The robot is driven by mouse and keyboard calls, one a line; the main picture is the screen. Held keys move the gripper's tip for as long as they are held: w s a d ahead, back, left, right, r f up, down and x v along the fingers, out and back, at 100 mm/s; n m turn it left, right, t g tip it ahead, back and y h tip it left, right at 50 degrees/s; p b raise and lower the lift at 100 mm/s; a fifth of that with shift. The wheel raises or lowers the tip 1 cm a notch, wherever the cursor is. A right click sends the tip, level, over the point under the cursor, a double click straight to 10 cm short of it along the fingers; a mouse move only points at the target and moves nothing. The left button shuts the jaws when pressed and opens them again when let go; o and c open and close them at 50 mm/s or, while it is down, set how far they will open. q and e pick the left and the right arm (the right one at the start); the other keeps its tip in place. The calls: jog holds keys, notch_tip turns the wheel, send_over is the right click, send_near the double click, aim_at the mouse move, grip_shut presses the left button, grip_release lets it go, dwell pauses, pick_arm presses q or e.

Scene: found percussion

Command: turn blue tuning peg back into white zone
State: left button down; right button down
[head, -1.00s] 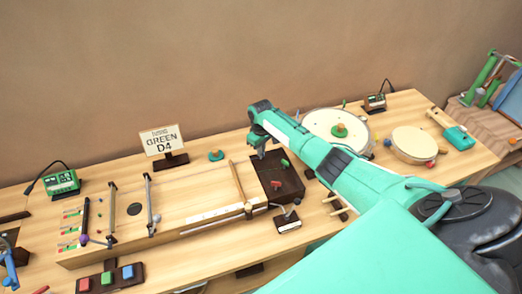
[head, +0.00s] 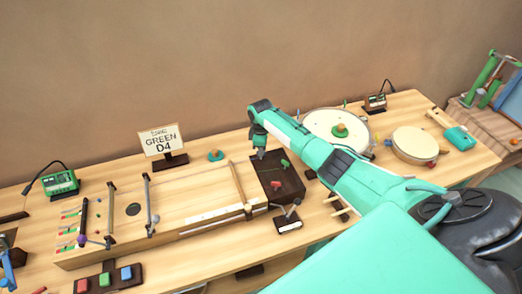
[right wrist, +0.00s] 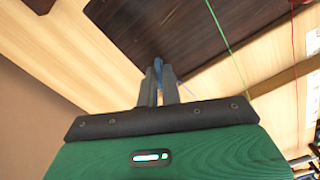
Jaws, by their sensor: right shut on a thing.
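The blue tuning peg (right wrist: 158,66) shows in the right wrist view between the tips of my right gripper (right wrist: 158,82), beside a dark wooden block. My right gripper is shut on the peg. In the head view my right gripper (head: 260,154) points down at the back left corner of the dark block (head: 268,170), and the blue peg cannot be made out there. A green peg (head: 285,162) and a red peg (head: 276,184) stand on the same block. The white zone cannot be made out.
The block sits at the right end of a long stringed wooden box (head: 190,190). A sign reading GREEN D4 (head: 160,139) stands behind it. A drum (head: 345,124) lies behind my right arm, and a smaller drum (head: 414,145) lies right of it.

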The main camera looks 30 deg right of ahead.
dwell(0.4)
jog(key=c, duration=1.6)
grip_release()
jog(key=shift+r, duration=0.15)
notch_tip(320, 180, up, 14)
jog(key=b, duration=0.3)
jog(key=shift+f, duration=0.2)
jog(key=shift+s+f, duration=0.1)
